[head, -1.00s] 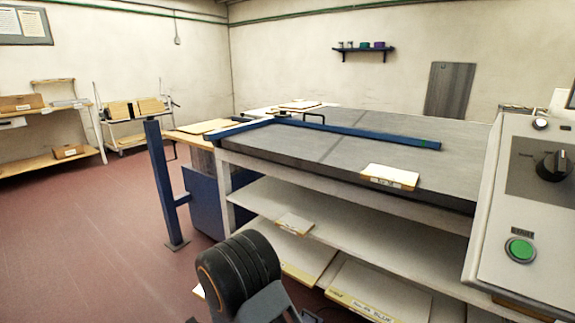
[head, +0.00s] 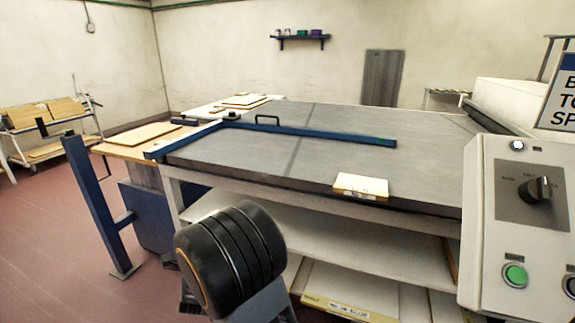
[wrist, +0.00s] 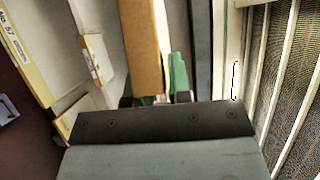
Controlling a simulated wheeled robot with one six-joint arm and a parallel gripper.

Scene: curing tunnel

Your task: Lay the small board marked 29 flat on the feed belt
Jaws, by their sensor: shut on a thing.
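In the wrist view my gripper (wrist: 153,84) is shut on a tan-edged board (wrist: 145,45), which stands on edge between the green fingertips. No number on this held board can be read from here. In the head view my gripper and the held board are out of sight; only my dark arm link shows at the bottom. The feed belt (head: 340,155) is the wide grey top across the middle. A small pale board (head: 361,186) lies flat near its front edge, with a label too small to read.
A blue bar (head: 310,133) with a black handle lies across the belt. The front right of the belt is clear. A control box (head: 528,215) with a green button stands at right, a blue post (head: 100,205) at left. Framed screens (head: 345,290) lie on the shelves below.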

